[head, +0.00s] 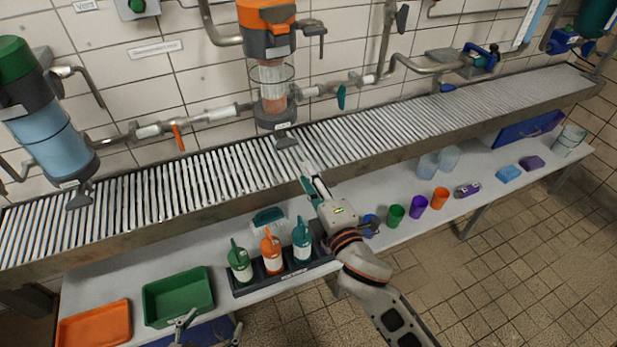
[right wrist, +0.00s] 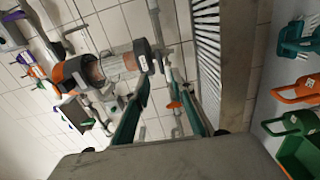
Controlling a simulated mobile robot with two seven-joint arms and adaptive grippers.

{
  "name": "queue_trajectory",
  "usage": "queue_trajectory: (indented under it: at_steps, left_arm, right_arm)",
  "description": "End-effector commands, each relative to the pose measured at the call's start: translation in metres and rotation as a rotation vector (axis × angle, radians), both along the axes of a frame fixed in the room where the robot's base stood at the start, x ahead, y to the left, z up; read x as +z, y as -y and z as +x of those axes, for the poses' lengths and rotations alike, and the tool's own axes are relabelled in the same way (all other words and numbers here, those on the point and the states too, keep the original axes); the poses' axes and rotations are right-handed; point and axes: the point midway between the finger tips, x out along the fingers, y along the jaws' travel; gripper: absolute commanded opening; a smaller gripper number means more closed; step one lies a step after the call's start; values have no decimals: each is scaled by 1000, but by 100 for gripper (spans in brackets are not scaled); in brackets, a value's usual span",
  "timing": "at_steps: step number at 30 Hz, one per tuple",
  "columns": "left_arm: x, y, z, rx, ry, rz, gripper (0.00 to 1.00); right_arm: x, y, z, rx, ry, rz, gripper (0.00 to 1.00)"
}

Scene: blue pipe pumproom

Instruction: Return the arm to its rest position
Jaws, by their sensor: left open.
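My right gripper (head: 313,184) is at the end of my right arm, which reaches from the bottom right over the bench to the front edge of the roller conveyor (head: 230,170). In the right wrist view its two teal-lined fingers (right wrist: 160,98) stand apart with nothing between them. My left gripper (head: 211,328) is low at the bottom edge of the head view, in front of the bench. Its fingers are spread and I see nothing held in them. The rest of my left arm is out of view.
A bottle rack (head: 285,283) with green, orange and teal bottles stands left of my right forearm. A green tray (head: 178,297) and orange tray (head: 95,325) lie farther left. Cups, including a green one (head: 395,215), stand right. An orange-topped dispenser (head: 267,50) hangs above the conveyor.

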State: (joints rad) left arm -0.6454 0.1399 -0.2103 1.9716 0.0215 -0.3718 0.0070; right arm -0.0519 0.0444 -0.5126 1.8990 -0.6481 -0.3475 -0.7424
Motion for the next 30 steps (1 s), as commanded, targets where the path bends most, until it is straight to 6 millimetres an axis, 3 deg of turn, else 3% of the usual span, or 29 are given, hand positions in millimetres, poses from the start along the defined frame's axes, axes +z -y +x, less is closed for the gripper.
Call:
queue_trajectory:
  at_steps: [8,11,13,17,21,25,30]
  left_arm:
    - [0,0,0,0,1,-1,75]
    - [1,0,1,0,2,-1,75]
    - [2,0,1,0,3,-2,75]
    - [5,1,2,0,5,-2,75]
    - [7,1,2,1,5,-4,75]
    - [6,1,1,2,3,-6,75]
    - [3,1,-2,1,-5,-5,75]
  right_arm:
    - [-2,1,-1,-1,-7,6,24]
    - [-20,9,-8,-11,-62,60,24]
    - [-44,22,-21,-27,-142,145,24]
    - [-107,56,-62,-97,-356,391,24]
    - [-172,95,-121,-219,-585,691,24]
    - [-213,126,-174,-344,-739,925,24]
    - [-240,149,-219,-459,-844,1116,24]
